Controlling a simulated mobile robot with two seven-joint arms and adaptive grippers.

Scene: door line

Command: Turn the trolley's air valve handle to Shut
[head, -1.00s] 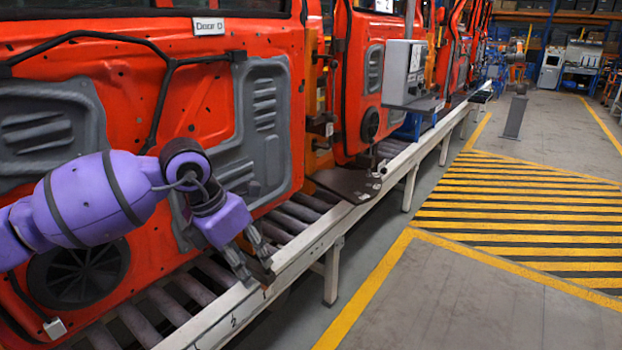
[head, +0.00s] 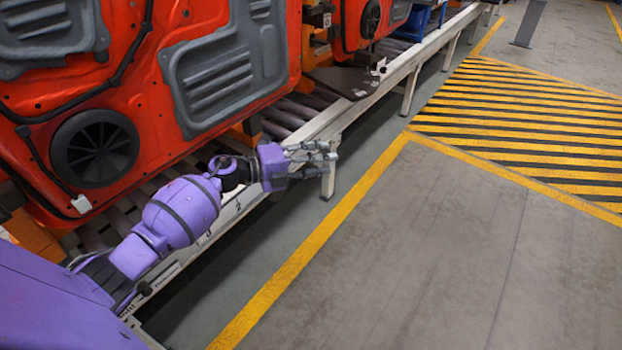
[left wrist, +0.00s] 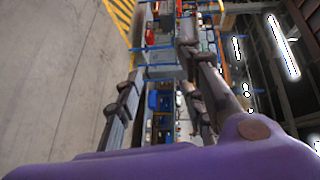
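The trolley, its air valve and the valve handle do not show clearly enough to pick out in either view. My left gripper (head: 328,152) is stretched out to the right beside the conveyor rail in the head view. It also shows in the left wrist view (left wrist: 162,62), with its dark fingers spread apart and nothing between them. It is open and touches nothing that I can see. My right gripper is in neither view.
Orange-red door panels (head: 165,60) stand along the conveyor, whose pale rail (head: 390,75) runs away to the upper right. The grey floor (head: 450,240) on the right is clear.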

